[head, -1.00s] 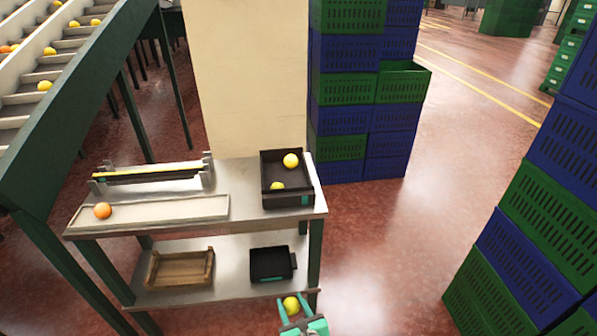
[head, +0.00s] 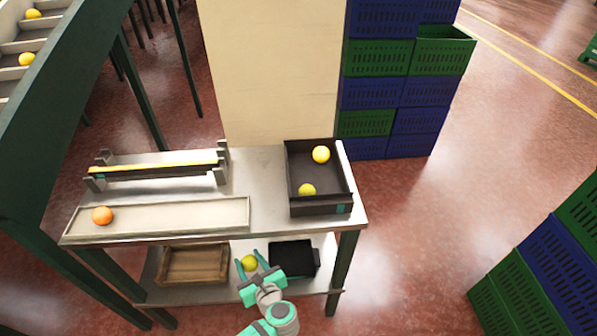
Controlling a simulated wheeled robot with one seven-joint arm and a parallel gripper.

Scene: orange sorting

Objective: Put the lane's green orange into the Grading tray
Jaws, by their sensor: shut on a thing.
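My gripper (head: 251,267) is shut on a yellow-green orange (head: 249,262), held between its fingertips in front of the table's lower shelf. A pale lane (head: 185,217) lies along the front left of the table top, with one orange-coloured orange (head: 102,215) at its left end. A black tray (head: 322,208) with a small teal label stands at the right of the table top. It holds a yellow orange (head: 320,154) at the back and a yellow-green one (head: 307,190) nearer the front. I cannot read which tray is the Grading tray.
A wooden crate (head: 193,279) and an empty-looking black tray (head: 306,260) sit on the lower shelf. A rail with a yellow strip (head: 150,170) stands behind the lane. Stacked green and blue crates (head: 366,93) rise behind right.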

